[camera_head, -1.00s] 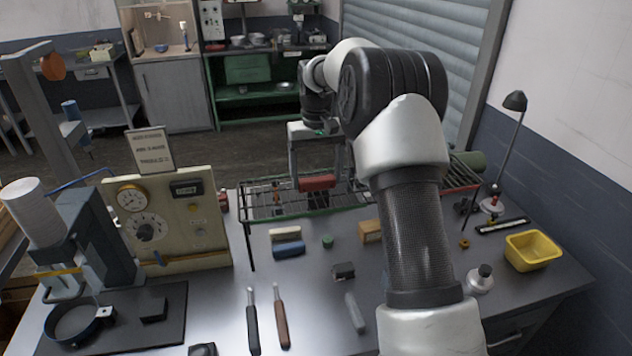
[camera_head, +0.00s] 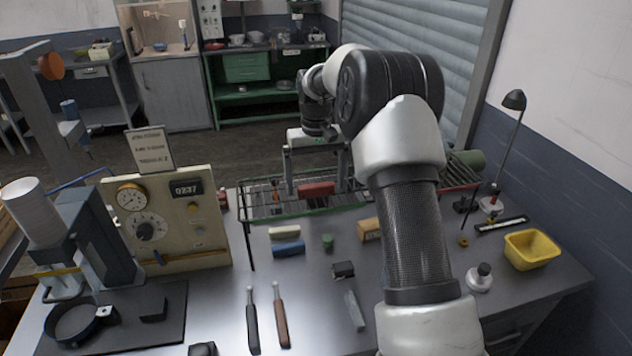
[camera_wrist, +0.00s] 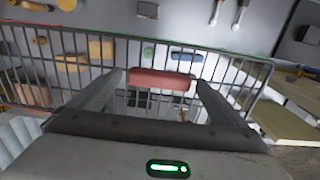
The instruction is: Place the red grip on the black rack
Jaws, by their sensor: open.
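The red grip (camera_head: 316,189) lies on the wire bars of the black rack (camera_head: 262,202), near its middle. In the wrist view the red grip (camera_wrist: 159,80) lies lengthwise between the two fingers, with a small gap at each end. My gripper (camera_head: 315,181) is open above the rack, its fingers pointing down at either end of the grip. The wrist view shows the gripper (camera_wrist: 160,86) and the rack's rim (camera_wrist: 225,52). My arm hides the right middle of the rack in the head view.
A control panel (camera_head: 170,222) stands left of the rack. Below the rack on the bench are a blue block (camera_head: 288,249), a green cylinder (camera_head: 327,242) and an orange block (camera_head: 369,230). A yellow bin (camera_head: 531,250) and a lamp (camera_head: 514,101) are at right.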

